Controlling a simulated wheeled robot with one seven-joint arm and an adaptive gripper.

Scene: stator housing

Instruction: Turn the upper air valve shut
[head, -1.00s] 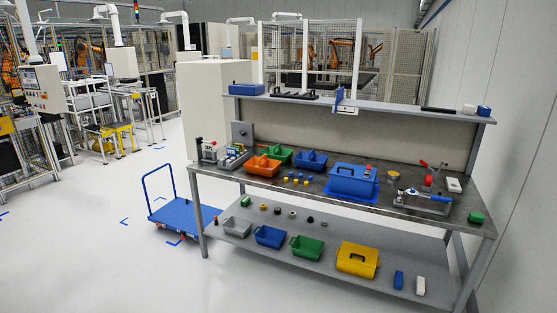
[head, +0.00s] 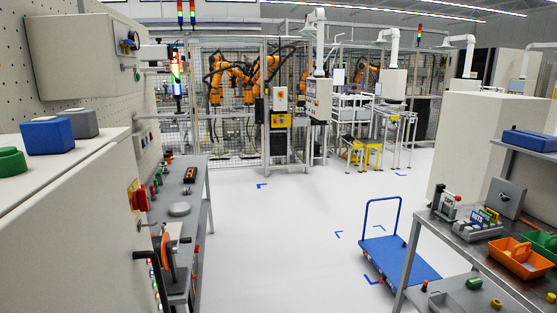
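No part that I can surely name as the upper air valve shows in the head view. At the left, a pale cabinet (head: 70,220) carries a red and yellow rotary switch (head: 138,197) on its side. Below that switch are a black bent handle (head: 150,268) and a dark, orange-edged fitting (head: 168,250); I cannot tell what they are. A pale wall box (head: 80,55) hangs above, with small dark fittings (head: 133,42) at its right edge, too small to tell. My gripper is not in view.
A narrow grey bench (head: 195,190) with small parts runs behind the cabinet. A blue cart (head: 395,258) stands at the centre right. The workbench (head: 470,240) with an orange bin (head: 520,258) is at the right. White floor (head: 280,240) between them is clear.

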